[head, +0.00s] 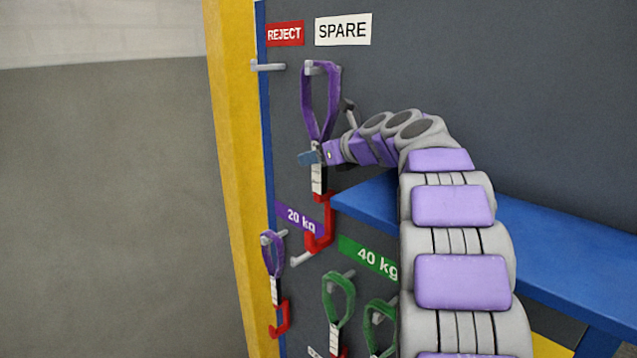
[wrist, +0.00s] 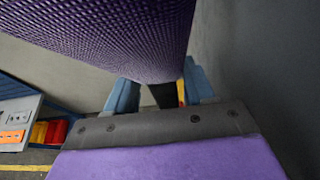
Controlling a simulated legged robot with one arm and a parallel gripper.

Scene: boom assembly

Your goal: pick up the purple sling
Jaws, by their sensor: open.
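A purple sling (head: 320,95) hangs from the peg under the SPARE sign, with a white tag (head: 318,180) and a red hook (head: 319,228) below its loop. My gripper (head: 312,156) is at the sling's narrow neck, just above the tag. In the wrist view its blue fingers (wrist: 160,90) stand apart, with a dark strip of the sling between them. The purple webbing (wrist: 120,35) fills the top of that view, very close. I cannot tell whether the fingers touch it. A smaller-looking purple sling (head: 272,255) hangs lower left, by the 20 kg label.
An empty peg (head: 268,66) sits under the REJECT sign. Green slings (head: 338,298) hang below by the 40 kg label. A blue shelf (head: 560,255) juts out at right, close under my arm. A yellow post (head: 232,150) edges the dark board; left of it is open.

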